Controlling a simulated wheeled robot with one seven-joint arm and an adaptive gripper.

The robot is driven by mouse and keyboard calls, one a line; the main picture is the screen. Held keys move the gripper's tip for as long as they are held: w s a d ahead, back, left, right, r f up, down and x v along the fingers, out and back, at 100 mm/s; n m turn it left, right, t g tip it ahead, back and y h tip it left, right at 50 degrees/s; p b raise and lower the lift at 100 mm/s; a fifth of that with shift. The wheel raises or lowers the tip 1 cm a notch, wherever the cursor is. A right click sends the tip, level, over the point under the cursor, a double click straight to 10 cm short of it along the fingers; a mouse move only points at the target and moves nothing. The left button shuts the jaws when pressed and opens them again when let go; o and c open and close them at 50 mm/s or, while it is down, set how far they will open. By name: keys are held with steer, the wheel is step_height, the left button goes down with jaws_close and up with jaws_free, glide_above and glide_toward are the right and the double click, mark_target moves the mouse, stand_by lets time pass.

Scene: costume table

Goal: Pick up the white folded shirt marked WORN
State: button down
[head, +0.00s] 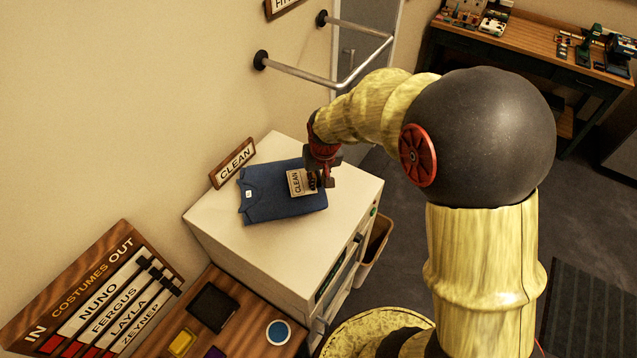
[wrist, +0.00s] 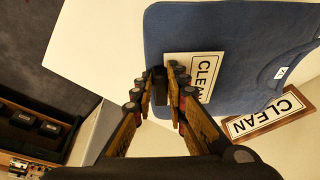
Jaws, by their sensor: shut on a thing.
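A blue folded shirt (head: 262,190) with a card reading CLEAN (head: 296,182) is on the white cabinet top (head: 225,225). No white shirt marked WORN shows in either view. My gripper (head: 322,180) is at the right edge of the blue shirt, beside its card. In the wrist view, my gripper (wrist: 165,82) is shut on a small dark tab (wrist: 159,86) at the edge of the blue shirt (wrist: 215,30). I cannot tell whether the shirt rests on the top or is slightly raised.
A CLEAN sign (head: 233,163) stands behind the shirt. A metal rail (head: 310,76) juts from the wall above. A wooden surface with a blue-topped cup (head: 278,332) and a costumes board (head: 95,290) is at front left. A bin (head: 374,250) stands right of the cabinet.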

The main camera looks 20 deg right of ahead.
steer(key=shift+w+d+f, duration=0.15)
steer(key=shift+d+f, duration=0.1)
steer(key=shift+f, duration=0.1)
steer(key=x, duration=0.1)
steer(key=p+x, duration=0.1)
steer(key=shift+a+f, duration=0.1)
steer(key=shift+f, duration=0.3)
steer(key=shift+s, duration=0.3)
steer(key=shift+f, duration=0.2)
steer(key=c, duration=1.8)
jaws_free()
steer(key=shift+o, duration=0.2)
